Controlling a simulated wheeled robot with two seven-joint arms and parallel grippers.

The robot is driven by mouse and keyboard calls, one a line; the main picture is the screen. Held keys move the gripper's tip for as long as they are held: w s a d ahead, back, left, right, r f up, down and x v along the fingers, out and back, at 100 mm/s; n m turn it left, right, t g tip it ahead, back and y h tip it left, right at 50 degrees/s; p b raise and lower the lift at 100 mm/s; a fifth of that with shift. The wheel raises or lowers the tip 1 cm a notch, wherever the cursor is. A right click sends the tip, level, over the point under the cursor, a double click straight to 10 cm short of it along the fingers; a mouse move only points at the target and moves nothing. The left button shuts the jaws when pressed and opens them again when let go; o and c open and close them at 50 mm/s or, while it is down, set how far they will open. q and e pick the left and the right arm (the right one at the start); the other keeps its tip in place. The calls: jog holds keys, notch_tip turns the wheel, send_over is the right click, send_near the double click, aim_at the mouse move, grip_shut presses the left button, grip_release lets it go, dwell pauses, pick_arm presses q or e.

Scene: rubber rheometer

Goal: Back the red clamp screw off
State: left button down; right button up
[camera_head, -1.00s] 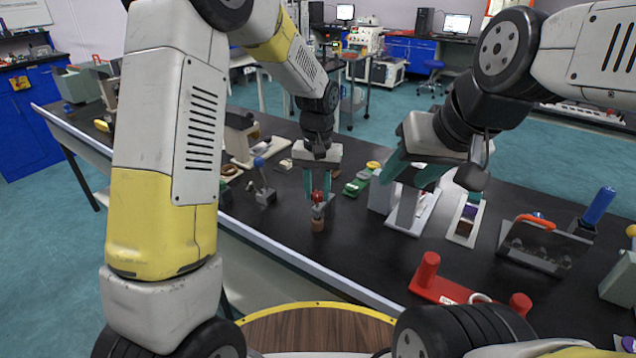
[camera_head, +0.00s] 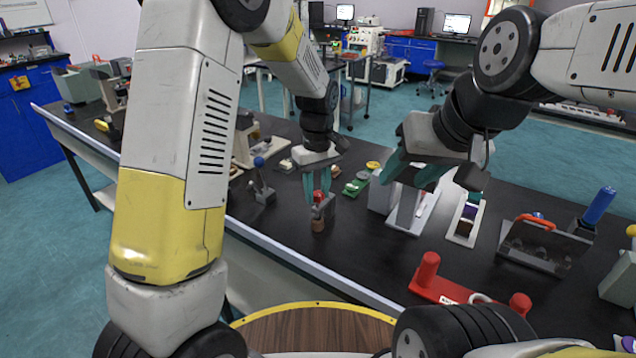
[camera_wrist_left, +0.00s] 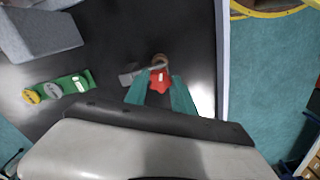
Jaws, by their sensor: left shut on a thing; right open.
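The red clamp screw (camera_head: 318,197) stands at the top of a small grey clamp (camera_head: 326,208) with a brown block (camera_head: 318,225) under it, near the table's front edge. My left gripper (camera_head: 318,198) points down over it with its teal fingers on both sides of the red knob, shut on it. In the left wrist view the red knob (camera_wrist_left: 159,79) sits between the fingertips, with the grey clamp arm (camera_wrist_left: 130,75) beside it. My right gripper (camera_head: 408,178) is open and empty, above the table to the right, over a grey-white fixture (camera_head: 410,212).
A blue-knobbed lever device (camera_head: 262,185) stands left of the clamp. A green piece with a yellow disc (camera_head: 358,185) lies behind right. A red-handled tool (camera_head: 440,285) lies at the front right. A grey rack (camera_head: 540,250) stands further right. The black table between them is clear.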

pick_arm(q)
jog(key=shift+n, duration=0.6)
jog(key=n, duration=0.4)
jog(key=shift+n, duration=0.3)
jog(key=c, duration=1.2)
grip_release()
